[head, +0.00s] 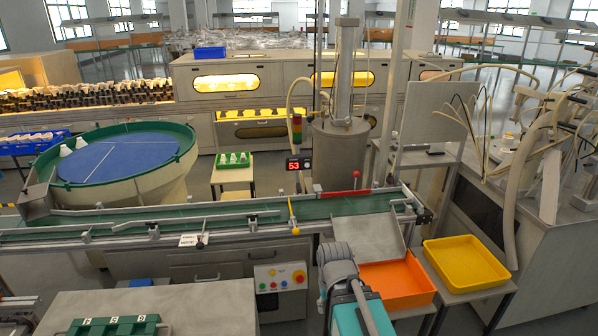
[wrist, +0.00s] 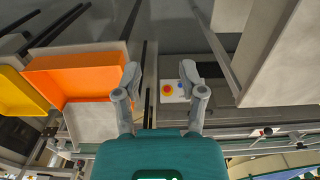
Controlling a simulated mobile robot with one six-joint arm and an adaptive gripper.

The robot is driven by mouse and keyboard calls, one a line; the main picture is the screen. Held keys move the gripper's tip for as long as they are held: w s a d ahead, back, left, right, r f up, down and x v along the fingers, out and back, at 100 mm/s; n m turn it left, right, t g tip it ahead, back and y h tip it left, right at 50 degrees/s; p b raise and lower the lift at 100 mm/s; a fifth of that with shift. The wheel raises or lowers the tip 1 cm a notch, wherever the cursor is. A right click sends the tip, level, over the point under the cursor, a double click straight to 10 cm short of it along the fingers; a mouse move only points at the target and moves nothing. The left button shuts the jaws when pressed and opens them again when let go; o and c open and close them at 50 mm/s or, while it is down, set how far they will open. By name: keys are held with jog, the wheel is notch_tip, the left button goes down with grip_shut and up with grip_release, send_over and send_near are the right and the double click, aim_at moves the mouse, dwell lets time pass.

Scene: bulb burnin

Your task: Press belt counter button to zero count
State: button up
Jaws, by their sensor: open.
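The belt counter (head: 299,165) is a small dark box with a red lit display that reads 53. It stands behind the green belt (head: 330,206), below a red, yellow and green signal light. Its button is too small to make out clearly. My gripper (wrist: 160,78) is open and empty in the wrist view, with a grey finger on each side. Between and beyond the fingers shows a pale control panel (wrist: 180,97) with a red button. My arm shows at the bottom centre of the head view; its fingertips cannot be made out there. The counter is not recognizable in the wrist view.
The control panel (head: 281,277) is on the belt's front side. An orange tray (head: 399,284) and a yellow tray (head: 466,263) stand at right. A metal chute (head: 368,238) slopes off the belt. A blue-topped round feeder (head: 125,155) is at left. A grey cylinder (head: 340,155) stands behind the belt.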

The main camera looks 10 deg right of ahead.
grip_shut()
dwell(1.2)
